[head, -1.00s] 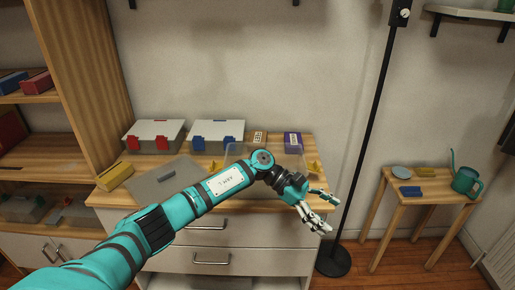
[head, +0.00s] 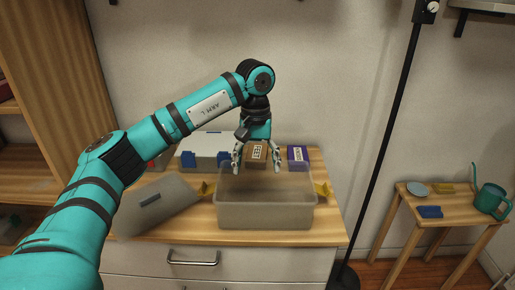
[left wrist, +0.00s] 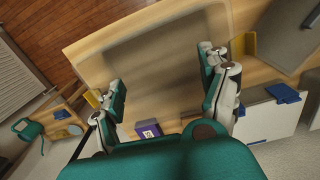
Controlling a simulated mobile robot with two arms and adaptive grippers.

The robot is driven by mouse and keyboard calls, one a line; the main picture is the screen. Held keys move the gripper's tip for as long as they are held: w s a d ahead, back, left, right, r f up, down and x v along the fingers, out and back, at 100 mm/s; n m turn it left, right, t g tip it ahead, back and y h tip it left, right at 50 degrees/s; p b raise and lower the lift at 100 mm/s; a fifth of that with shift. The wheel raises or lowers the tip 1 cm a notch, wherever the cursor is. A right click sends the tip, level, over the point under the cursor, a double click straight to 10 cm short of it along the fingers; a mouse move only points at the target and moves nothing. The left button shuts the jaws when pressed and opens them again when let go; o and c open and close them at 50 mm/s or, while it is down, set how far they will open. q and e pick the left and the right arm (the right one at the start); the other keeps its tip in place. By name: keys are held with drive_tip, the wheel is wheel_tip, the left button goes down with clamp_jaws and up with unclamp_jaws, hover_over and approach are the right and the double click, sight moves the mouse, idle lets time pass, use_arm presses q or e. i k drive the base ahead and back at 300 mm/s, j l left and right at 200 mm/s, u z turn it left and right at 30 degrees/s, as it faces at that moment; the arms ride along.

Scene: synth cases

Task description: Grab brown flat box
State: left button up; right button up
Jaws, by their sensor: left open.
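The brown flat box (head: 257,163) with a white label stands at the back of the cabinet top in the head view. My left gripper (head: 257,168) points down with its fingers spread, and in this view the box shows between them. The gripper is open and empty, over the rear of the grey bin; I cannot tell how far it is from the box. In the left wrist view the open fingers (left wrist: 163,88) show, and the brown box is not clearly visible, likely hidden by the gripper. My right gripper is not in view.
An open grey translucent bin (head: 265,216) with yellow latches stands in front. Its grey lid (head: 165,205) lies to the left. A purple box (head: 298,158) is to the right, also in the left wrist view (left wrist: 148,128). A grey case (head: 205,146) with blue latches stands behind.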

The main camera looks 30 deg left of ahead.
sight(255, 150)
drive_tip(key=i+j, duration=0.65)
drive_tip(key=i, duration=0.3)
